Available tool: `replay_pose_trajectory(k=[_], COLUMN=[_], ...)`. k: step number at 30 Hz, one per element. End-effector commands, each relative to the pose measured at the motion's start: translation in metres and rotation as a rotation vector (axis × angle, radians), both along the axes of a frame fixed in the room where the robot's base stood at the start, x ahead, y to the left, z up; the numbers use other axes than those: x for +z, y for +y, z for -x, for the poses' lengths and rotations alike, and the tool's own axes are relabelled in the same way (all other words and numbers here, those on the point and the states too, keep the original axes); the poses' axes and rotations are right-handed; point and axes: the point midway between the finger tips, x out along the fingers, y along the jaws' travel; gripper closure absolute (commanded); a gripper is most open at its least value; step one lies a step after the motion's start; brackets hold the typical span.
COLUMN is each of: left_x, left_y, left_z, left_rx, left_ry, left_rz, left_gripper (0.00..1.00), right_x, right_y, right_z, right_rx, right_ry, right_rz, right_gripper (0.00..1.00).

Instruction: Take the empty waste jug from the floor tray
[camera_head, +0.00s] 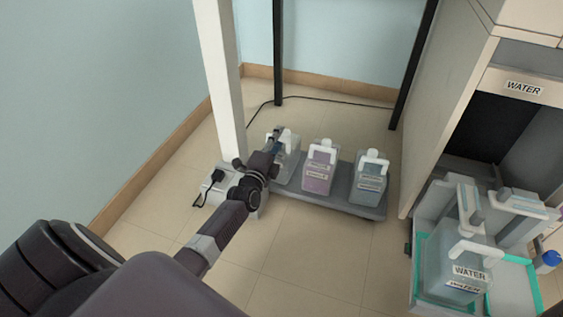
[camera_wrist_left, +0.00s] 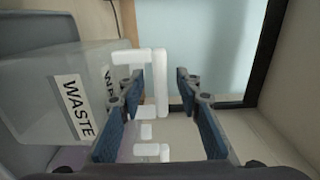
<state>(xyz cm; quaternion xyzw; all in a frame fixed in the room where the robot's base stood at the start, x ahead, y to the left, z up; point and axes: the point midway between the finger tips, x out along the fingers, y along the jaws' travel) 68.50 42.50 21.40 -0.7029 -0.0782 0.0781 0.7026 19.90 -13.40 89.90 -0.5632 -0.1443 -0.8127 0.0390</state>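The waste jug (camera_wrist_left: 45,110) is a clear, pale, empty-looking container with WASTE labels, at the left of the left wrist view. Its white handle (camera_wrist_left: 161,85) stands between my left gripper's fingers (camera_wrist_left: 159,75). The fingers are apart, with a visible gap to the right of the handle. In the head view, my left gripper (camera_head: 274,140) reaches down to this jug (camera_head: 289,160), the leftmost on the grey floor tray (camera_head: 345,205), and partly hides it. My right gripper is not in view.
A purple-filled jug (camera_head: 318,177) and a blue-grey jug (camera_head: 369,185) stand to its right on the tray. A white post (camera_head: 219,75) and a power box (camera_head: 216,186) with a plug are close left. A cabinet with a WATER jug (camera_head: 445,265) is at right.

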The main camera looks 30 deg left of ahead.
Motion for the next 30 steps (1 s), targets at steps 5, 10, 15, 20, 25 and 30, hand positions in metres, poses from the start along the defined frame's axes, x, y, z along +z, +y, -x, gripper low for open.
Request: replay_pose_trajectory(k=[5,10,15,20,25,30], left_x=[0.0003,0.0007,0.0005,0.0003,0.0002,0.0011], left_y=[0.0018,0.0019,0.0018,0.0017,0.0017,0.0018], left_z=[-0.0067,-0.0064,-0.0063,-0.0062,-0.0062,-0.0064], left_rx=[0.0,0.0,0.0,0.0,0.0,0.0], left_ry=[0.0,0.001,0.001,0.001,0.001,-0.001], left_rz=[-0.001,-0.001,-0.001,-0.001,-0.001,0.0], left_gripper=[0.68,0.68,0.85,1.0,1.0,1.0], right_x=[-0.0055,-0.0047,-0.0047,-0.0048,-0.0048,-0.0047], right_y=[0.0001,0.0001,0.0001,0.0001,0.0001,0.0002], right_z=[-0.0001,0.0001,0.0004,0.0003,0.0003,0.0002], right_rx=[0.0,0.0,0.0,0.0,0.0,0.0], right_ry=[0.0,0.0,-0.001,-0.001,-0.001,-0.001], right_rz=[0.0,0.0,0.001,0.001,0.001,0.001], right_gripper=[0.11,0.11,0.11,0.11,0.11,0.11])
